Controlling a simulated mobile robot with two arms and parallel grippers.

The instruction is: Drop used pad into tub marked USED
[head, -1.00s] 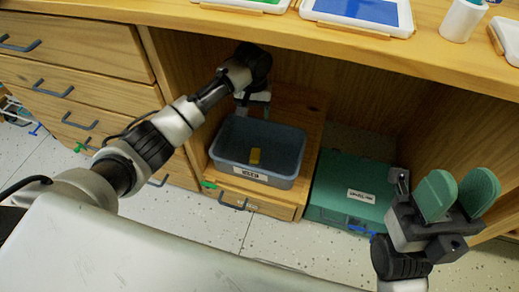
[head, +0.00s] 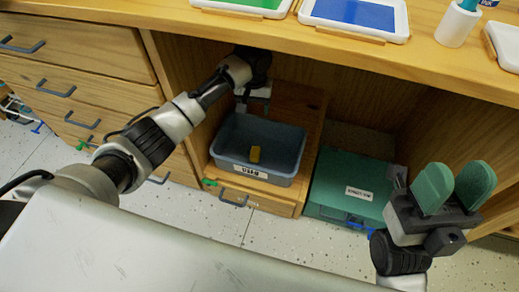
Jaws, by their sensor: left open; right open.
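The tub marked USED (head: 283,180) is grey-blue and open-topped. It stands on a wooden drawer unit inside the open bay under the counter. A small yellow pad (head: 255,154) lies inside it. My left gripper (head: 252,108) is at the tub's back edge, partly hidden by its own wrist; nothing shows held in it. My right gripper (head: 452,188) is at the right, with its two green fingertips spread apart and nothing between them. It is well away from the tub.
A green lidded box (head: 330,184) with a white label stands right of the tub. The wooden counter (head: 300,33) overhangs the bay, with a blue-filled tray (head: 357,14), a green-filled tray (head: 243,8) and a white cup (head: 456,26) on it. Drawers (head: 60,75) line the left.

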